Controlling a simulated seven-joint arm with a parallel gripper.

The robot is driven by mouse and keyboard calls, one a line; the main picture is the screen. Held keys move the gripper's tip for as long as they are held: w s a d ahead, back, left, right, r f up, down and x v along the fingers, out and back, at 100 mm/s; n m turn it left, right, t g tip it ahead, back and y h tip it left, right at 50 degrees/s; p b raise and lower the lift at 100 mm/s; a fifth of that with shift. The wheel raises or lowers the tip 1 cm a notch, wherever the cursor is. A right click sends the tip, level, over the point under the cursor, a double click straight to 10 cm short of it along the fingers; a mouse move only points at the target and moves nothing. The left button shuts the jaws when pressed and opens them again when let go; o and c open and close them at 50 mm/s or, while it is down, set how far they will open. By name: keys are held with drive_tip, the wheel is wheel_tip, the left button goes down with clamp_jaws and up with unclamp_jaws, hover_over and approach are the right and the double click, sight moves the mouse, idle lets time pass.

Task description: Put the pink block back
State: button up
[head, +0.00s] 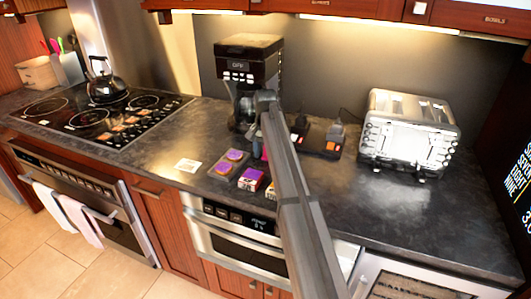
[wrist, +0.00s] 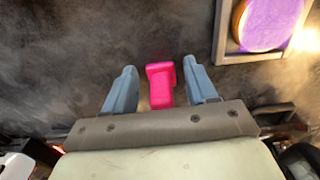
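The pink block (wrist: 161,84) shows in the wrist view between the two blue-grey fingers of my gripper (wrist: 159,68). The fingers are apart, with a narrow gap visible on each side of the block. The block has a wider head and a narrower body below it. In the head view my arm hides most of the gripper and block; only a small pink patch shows beside the arm. A tray (head: 213,172) with round purple pieces lies on the counter left of my arm. Part of a framed purple disc (wrist: 264,22) shows at upper right in the wrist view.
A purple-topped box (head: 251,179) stands close to the arm. The coffee machine (head: 250,60) is behind, the toaster (head: 408,135) to the right, and a dark stand with small items (head: 322,140) between. A white card (head: 188,165) lies left. The right front counter is clear.

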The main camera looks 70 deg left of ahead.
drive_tip(key=shift+o, duration=0.2)
wheel_tip(320, 180, up, 12)
drive_tip(key=shift+r, duration=0.2)
idle(0.5)
idle(0.4)
